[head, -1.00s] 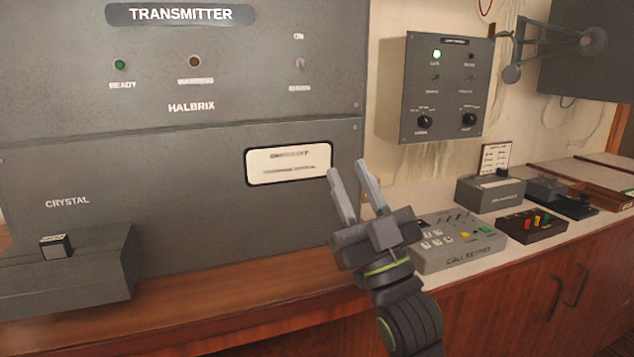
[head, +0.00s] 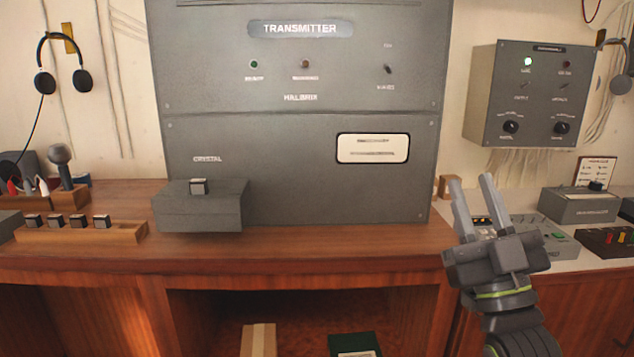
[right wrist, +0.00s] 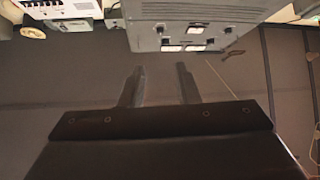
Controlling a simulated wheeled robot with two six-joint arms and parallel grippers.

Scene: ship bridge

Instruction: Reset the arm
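My right gripper (head: 472,205) is raised in front of the right end of the wooden desk in the head view. Its two fingers are apart with nothing between them. In the right wrist view the two fingers (right wrist: 160,86) also stand apart and empty, with a grey panel (right wrist: 190,28) beyond them. My left gripper is in neither view.
A large grey transmitter cabinet (head: 300,170) stands on the desk (head: 340,245). A crystal box (head: 200,208) juts out at its lower left. A wooden rack (head: 80,231) with several small blocks sits at left. A keypad unit (head: 560,240) is partly hidden behind my right gripper.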

